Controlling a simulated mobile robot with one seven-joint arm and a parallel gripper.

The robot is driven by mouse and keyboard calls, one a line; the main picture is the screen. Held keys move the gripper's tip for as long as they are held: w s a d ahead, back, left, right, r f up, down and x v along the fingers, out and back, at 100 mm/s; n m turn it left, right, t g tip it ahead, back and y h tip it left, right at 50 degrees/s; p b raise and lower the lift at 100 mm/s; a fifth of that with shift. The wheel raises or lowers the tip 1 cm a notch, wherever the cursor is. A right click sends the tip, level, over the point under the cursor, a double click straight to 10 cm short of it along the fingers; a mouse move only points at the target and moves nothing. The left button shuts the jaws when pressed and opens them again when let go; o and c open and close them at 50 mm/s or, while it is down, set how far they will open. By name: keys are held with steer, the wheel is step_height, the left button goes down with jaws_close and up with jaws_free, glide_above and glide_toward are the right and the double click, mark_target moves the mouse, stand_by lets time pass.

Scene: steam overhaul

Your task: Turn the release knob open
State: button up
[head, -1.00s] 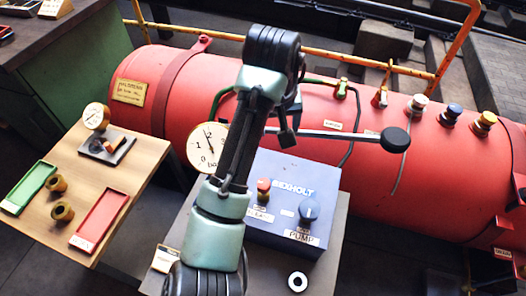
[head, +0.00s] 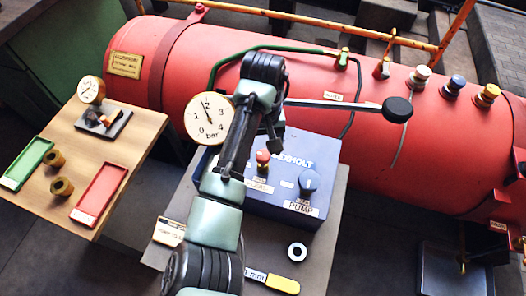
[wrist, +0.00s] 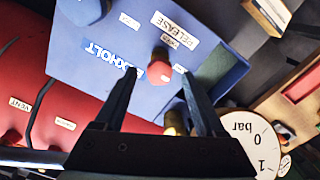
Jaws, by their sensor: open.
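The release knob is a small red knob (head: 263,156) on the blue Bexholt box (head: 325,160). In the wrist view the red knob (wrist: 159,72) stands beside the RELEASE label, with its face and collar in sight. My gripper (wrist: 159,76) is open. Its two dark fingers point at the box, one on each side of the knob in the picture. I cannot tell how far the fingertips are from the knob, and I see no contact. In the head view my arm hides most of the gripper.
A round bar gauge (head: 208,119) stands left of the box. The red boiler (head: 300,95) lies behind, with a lever and valves. A wooden table (head: 125,160) with trays stands left.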

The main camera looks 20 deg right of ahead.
steer(key=shift+f, duration=0.8)
steer(key=shift+r, duration=0.1)
jaws_close()
